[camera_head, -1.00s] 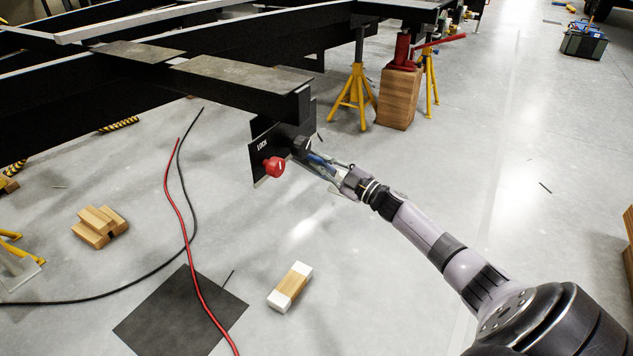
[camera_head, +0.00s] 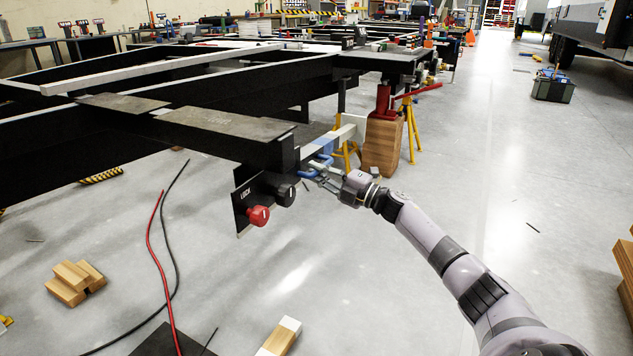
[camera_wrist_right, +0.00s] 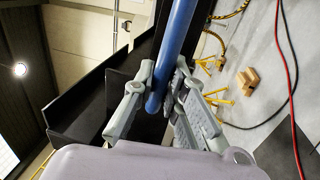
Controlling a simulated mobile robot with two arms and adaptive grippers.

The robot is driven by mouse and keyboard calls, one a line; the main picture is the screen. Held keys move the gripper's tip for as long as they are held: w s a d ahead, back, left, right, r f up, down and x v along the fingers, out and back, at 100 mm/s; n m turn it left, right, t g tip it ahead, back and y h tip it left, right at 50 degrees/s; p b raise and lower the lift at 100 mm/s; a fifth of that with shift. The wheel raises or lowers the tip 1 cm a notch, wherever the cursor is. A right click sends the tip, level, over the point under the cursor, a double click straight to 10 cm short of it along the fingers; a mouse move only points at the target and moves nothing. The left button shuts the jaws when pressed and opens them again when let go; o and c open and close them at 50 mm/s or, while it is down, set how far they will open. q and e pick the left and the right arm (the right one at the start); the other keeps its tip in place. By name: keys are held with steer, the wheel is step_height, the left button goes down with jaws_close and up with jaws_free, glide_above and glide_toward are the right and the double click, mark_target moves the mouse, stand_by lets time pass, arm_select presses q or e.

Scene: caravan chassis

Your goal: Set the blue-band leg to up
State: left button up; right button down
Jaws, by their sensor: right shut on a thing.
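The blue-band leg (camera_head: 343,134) is a pale bar with a blue band (camera_head: 322,147), beside the end of the black chassis beam. It lies close to level, pointing away to the back right. My right gripper (camera_head: 313,171) is shut on a blue bar at the leg's near side. The wrist view shows this blue bar (camera_wrist_right: 176,50) running between the fingers. A black plate marked LOCK (camera_head: 243,204) hangs below the beam end, with a red knob (camera_head: 258,215) and a black knob (camera_head: 285,195). My left gripper is out of view.
A red jack (camera_head: 383,100) on a wooden block (camera_head: 381,146) and a yellow stand (camera_head: 411,125) stand behind the gripper. Red and black cables and wooden blocks (camera_head: 75,282) lie on the floor at left. The floor at right is mostly clear.

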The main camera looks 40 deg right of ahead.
steer(key=shift+d+r+n, duration=0.25)
steer(key=shift+r+n, duration=0.05)
steer(key=shift+r, duration=0.6)
steer(key=c, duration=1.6)
jaws_free()
steer(key=shift+a, duration=0.15)
steer(key=shift+f, duration=0.15)
steer(key=shift+f, duration=0.1)
steer(key=shift+s+f, duration=0.1)
steer(key=shift+s, duration=0.05)
steer(key=v, duration=1.1)
steer(key=shift+s, duration=0.25)
